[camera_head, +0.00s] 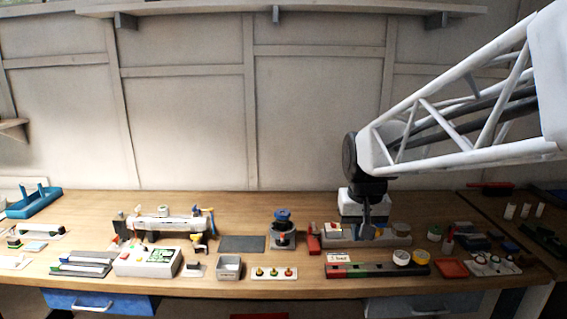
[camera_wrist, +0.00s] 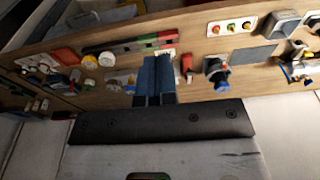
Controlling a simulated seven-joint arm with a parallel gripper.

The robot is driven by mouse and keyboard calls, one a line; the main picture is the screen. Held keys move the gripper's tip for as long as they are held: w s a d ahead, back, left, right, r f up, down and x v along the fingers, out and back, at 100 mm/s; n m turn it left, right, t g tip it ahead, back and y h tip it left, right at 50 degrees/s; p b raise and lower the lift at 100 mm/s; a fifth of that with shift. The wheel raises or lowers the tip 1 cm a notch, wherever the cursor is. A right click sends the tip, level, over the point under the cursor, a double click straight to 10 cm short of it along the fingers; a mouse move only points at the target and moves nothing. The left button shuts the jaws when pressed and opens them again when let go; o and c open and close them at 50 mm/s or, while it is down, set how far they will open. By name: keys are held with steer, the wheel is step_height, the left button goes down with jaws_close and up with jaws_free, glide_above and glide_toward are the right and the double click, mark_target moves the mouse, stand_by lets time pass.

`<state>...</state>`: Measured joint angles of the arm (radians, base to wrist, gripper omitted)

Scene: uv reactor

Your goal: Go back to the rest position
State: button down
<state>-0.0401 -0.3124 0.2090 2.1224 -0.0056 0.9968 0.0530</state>
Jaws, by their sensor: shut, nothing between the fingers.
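My gripper (camera_head: 368,232) hangs pointing down over the right half of the wooden workbench (camera_head: 235,203). Its two dark fingers are together with nothing between them. In the wrist view the gripper (camera_wrist: 156,62) also shows closed, with the bench tilted behind it. A light tray with small items (camera_head: 340,238) lies behind and beside the fingers, partly hidden by them. I cannot tell exactly how high the fingertips are above it. A white horizontal cylinder on a stand (camera_head: 165,223) is at the left of the bench, away from my gripper.
A blue-topped device (camera_head: 283,229) and a red block (camera_head: 313,243) stand left of my gripper. A long dark, red and green strip (camera_head: 365,271) lies in front, with round white-topped containers (camera_head: 402,257) nearby. A grey box (camera_head: 229,267) and button panel (camera_head: 274,273) line the front. Air above the left bench is free.

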steer(key=s+d+f, duration=0.1)
steer(key=s+f, duration=0.1)
steer(key=s, duration=0.9)
steer(key=s+d+f+t, duration=0.1)
steer(key=s+f, duration=0.1)
steer(key=s, duration=0.9)
steer(key=shift+d+f, duration=0.2)
steer(key=shift+f, duration=0.05)
